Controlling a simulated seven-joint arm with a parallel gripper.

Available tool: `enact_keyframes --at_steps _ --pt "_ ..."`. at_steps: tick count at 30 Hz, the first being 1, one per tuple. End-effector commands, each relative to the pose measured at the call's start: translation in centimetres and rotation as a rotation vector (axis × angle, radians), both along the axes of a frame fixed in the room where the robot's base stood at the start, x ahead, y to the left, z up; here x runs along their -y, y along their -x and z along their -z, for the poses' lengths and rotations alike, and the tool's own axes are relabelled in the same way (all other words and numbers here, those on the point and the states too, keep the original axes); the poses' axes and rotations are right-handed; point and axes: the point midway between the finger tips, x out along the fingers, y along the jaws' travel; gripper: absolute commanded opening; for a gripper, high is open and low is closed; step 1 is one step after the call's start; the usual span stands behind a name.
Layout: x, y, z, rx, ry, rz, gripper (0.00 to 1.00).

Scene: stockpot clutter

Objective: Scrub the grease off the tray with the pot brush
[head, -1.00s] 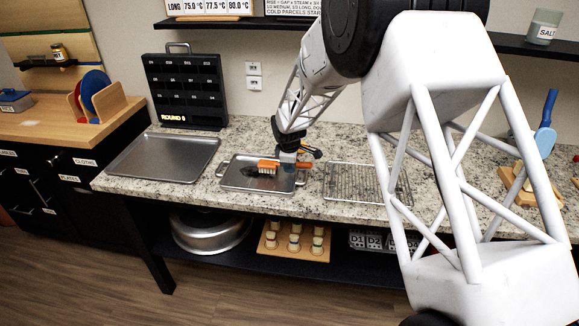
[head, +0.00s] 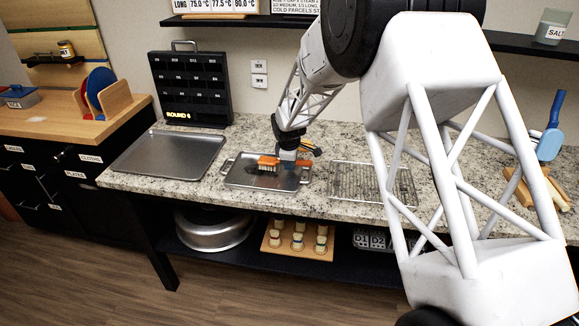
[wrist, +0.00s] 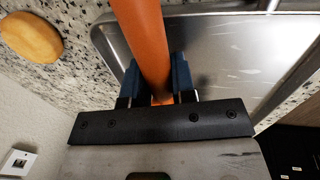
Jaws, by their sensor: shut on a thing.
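The pot brush (head: 268,162) has an orange body and pale bristles that face down. Its orange handle (wrist: 146,45) runs between the blue fingers of my gripper (wrist: 158,82), which is shut on it. In the head view my gripper (head: 288,161) is over the right part of a small metal tray (head: 245,181) with a handle at each end. The brush head is over the tray's middle; I cannot tell whether the bristles touch it. A dark patch, perhaps grease, shows beside the brush head's left end. The bristles are out of the wrist view, which shows the bare tray (wrist: 225,60) with faint pale marks.
A larger empty tray (head: 168,153) lies to the left and a wire rack (head: 370,182) to the right. A black board (head: 190,88) stands behind. A round tan object (wrist: 30,38) lies on the counter in the wrist view. Bare counter runs along the front edge.

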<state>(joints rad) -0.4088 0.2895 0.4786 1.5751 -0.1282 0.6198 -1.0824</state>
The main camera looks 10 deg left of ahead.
Motion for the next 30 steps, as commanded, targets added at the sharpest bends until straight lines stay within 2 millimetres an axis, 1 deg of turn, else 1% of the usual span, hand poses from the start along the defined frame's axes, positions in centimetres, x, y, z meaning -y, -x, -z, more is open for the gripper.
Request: enact_keyframes --at_steps 1,2,3,6,7,11,16,22,30 --pt "0.0 -0.4 0.2 -0.001 0.0 0.001 0.06" --pt "0.0 -0.2 0.2 -0.001 0.0 0.0 0.06" --pt "0.0 0.2 -0.1 0.0 0.0 0.0 0.06" --pt "0.0 0.9 0.3 -0.003 0.001 -0.001 0.06" --pt "0.0 1.0 0.0 -0.002 0.0 -0.001 0.06" --pt "0.0 1.9 0.1 -0.001 0.0 0.0 0.06" --pt "0.0 3.5 0.2 -0.002 0.0 0.0 0.06" --pt "-1.9 3.4 0.3 -0.001 0.0 -0.001 0.06" --pt "-1.7 1.1 0.2 -0.001 0.001 0.001 0.06"
